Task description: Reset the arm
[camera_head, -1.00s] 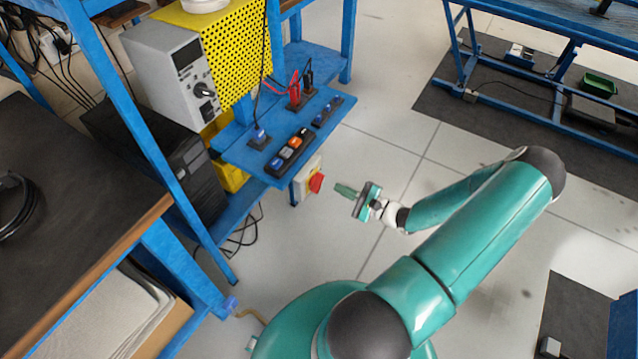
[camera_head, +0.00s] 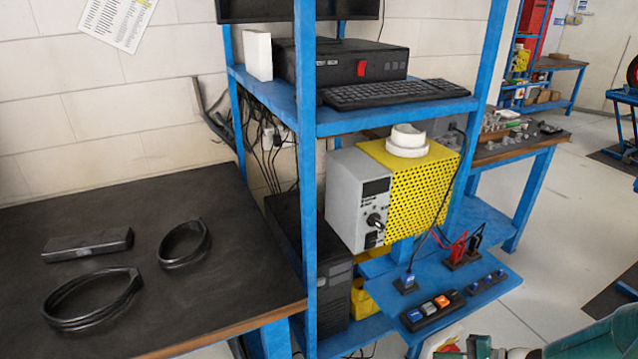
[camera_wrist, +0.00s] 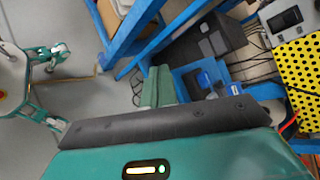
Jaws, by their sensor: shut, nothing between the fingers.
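My gripper (camera_wrist: 156,87) shows in the wrist view as two green fingers lying together, shut and empty. It points toward the foot of the blue rack. In the head view only part of my gripper (camera_head: 478,347) and teal arm shows at the bottom right edge. It is in front of the blue shelf (camera_head: 415,287) that bears the switches. Whether it touches the shelf cannot be told there.
A grey control box (camera_head: 358,198) and yellow perforated housing (camera_head: 410,180) stand on the rack. A row of push buttons (camera_head: 433,310) lies near my gripper. A dark workbench (camera_head: 150,305) with black rings is at left. Open floor (camera_head: 555,270) lies at right.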

